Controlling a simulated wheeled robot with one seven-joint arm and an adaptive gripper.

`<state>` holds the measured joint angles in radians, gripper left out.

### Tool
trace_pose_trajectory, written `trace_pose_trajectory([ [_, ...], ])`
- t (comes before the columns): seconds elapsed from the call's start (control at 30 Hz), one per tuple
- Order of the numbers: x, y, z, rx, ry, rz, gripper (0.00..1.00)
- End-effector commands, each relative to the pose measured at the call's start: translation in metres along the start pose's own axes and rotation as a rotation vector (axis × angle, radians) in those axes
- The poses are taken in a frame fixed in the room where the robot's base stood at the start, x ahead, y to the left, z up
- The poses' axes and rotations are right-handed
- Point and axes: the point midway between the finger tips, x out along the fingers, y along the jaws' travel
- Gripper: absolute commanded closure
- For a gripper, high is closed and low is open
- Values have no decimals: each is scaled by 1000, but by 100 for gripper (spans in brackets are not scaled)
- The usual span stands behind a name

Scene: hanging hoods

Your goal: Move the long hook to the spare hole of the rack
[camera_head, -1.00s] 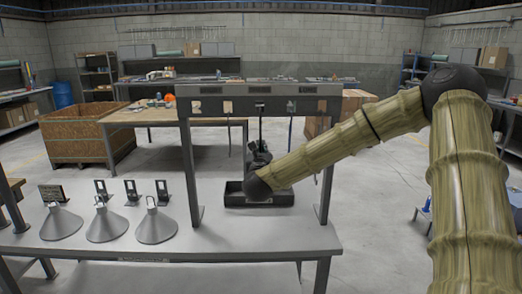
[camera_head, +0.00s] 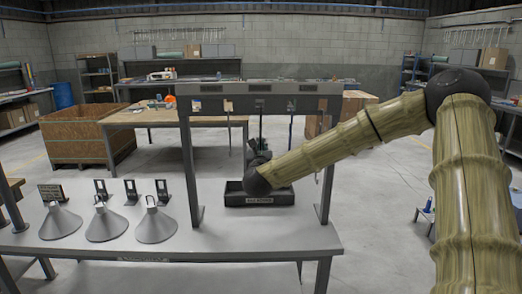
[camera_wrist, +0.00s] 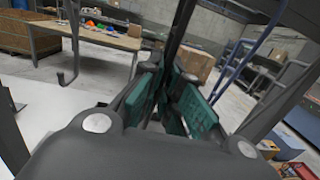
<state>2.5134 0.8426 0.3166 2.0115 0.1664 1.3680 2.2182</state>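The rack (camera_head: 262,88) is a dark beam on two posts, standing on the table. Several thin hooks hang from it, among them one (camera_head: 228,133) left of middle and one (camera_head: 291,130) right of middle. My gripper (camera_head: 258,150) is under the middle of the beam. In the wrist view the teal finger pads of my gripper (camera_wrist: 162,88) look apart. A dark upright bar (camera_wrist: 182,28) runs down to between the fingertips; it may be the long hook, and contact cannot be told. Another hook (camera_wrist: 72,62) hangs to the left. The spare hole cannot be made out.
A black tray (camera_head: 235,200) stands on the table under the rack. Several grey hoods (camera_head: 155,226) and small dark stands (camera_head: 162,190) are at left. The table top (camera_head: 255,232) in front of the tray is clear. A wooden crate (camera_head: 75,137) is behind.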

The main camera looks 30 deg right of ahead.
Motion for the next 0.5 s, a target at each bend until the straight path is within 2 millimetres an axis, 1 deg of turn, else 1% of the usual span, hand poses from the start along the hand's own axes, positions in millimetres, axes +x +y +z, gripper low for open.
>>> trace_pose_trajectory([
  [0.5, 3, 1, -1, 0, 0, 0, 100],
])
